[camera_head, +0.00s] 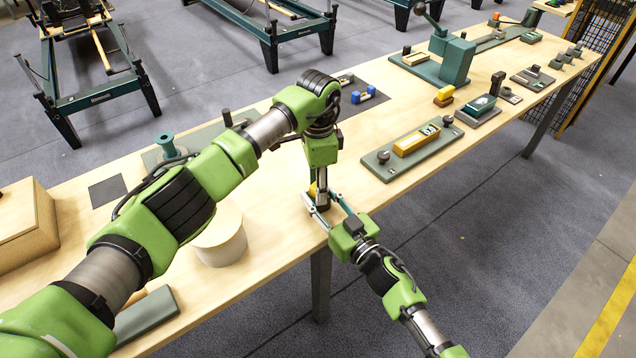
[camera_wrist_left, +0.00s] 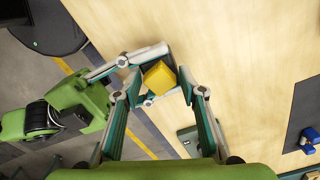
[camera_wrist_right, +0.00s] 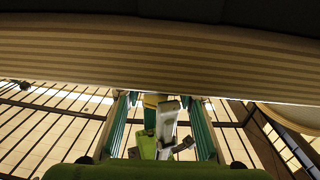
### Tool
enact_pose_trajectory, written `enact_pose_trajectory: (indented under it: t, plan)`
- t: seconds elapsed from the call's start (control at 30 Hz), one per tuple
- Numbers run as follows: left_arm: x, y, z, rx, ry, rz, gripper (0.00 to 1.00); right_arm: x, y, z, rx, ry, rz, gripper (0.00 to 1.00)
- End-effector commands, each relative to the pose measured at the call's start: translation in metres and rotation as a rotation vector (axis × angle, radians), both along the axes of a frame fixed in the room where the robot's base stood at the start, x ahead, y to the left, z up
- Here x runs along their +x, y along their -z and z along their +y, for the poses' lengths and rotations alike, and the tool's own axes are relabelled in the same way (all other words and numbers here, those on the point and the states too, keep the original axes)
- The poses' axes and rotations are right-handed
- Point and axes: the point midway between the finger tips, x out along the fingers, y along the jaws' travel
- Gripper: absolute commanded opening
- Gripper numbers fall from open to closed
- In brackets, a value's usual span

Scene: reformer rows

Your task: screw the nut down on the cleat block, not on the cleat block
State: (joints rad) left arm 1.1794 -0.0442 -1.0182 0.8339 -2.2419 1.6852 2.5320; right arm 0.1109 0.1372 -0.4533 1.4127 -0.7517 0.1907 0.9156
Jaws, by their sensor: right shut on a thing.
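A small yellow block (camera_head: 313,189) is at the table's front edge, between my two grippers. I cannot tell whether it is the nut or the cleat block. In the left wrist view the yellow block (camera_wrist_left: 159,77) lies between the jaws of my left gripper (camera_wrist_left: 160,82), which look apart from it. My left gripper (camera_head: 318,200) points down from above in the head view. My right gripper (camera_head: 325,208) reaches in from the front edge and is shut on the yellow block. In the right wrist view the block (camera_wrist_right: 154,100) is mostly hidden behind a pale finger. No thread shows.
Another yellow block (camera_head: 444,94) sits on a brown piece farther right. A grey-green plate (camera_head: 385,171) with a yellow box lies nearer. A blue part (camera_head: 370,95) is on a dark mat. A pale round drum (camera_head: 222,240) and a wooden box (camera_head: 27,235) stand left.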

Motion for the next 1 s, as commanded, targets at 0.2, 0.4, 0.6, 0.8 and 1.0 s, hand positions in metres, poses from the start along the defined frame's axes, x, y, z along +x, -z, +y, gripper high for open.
enact_pose_trajectory:
  t: [0.2, 0.4, 0.6, 0.8, 1.0]
  plan:
    - [0.0, 0.0, 0.0, 0.0, 0.0, 0.0, 0.4, 0.0, 0.0, 0.0, 0.0, 0.0, 0.0, 0.0]
    - [0.0, 0.0, 0.0, 0.0, 0.0, 0.0, 0.47, 0.0, 0.0, 0.0, 0.0, 0.0, 0.0, 0.0]
    - [0.0, -0.002, 0.0, 0.0, 0.0, -0.001, 0.47, 0.0, 0.0, 0.0, 0.0, 0.0, 0.0, 0.0]
    - [0.001, -0.022, 0.001, 0.0, -0.001, -0.004, 0.47, 0.0, 0.0, 0.0, 0.0, 0.0, 0.0, 0.0]
    - [0.001, -0.044, 0.0, 0.0, -0.001, -0.002, 0.47, 0.0, 0.0, 0.0, 0.0, 0.0, 0.0, 0.0]
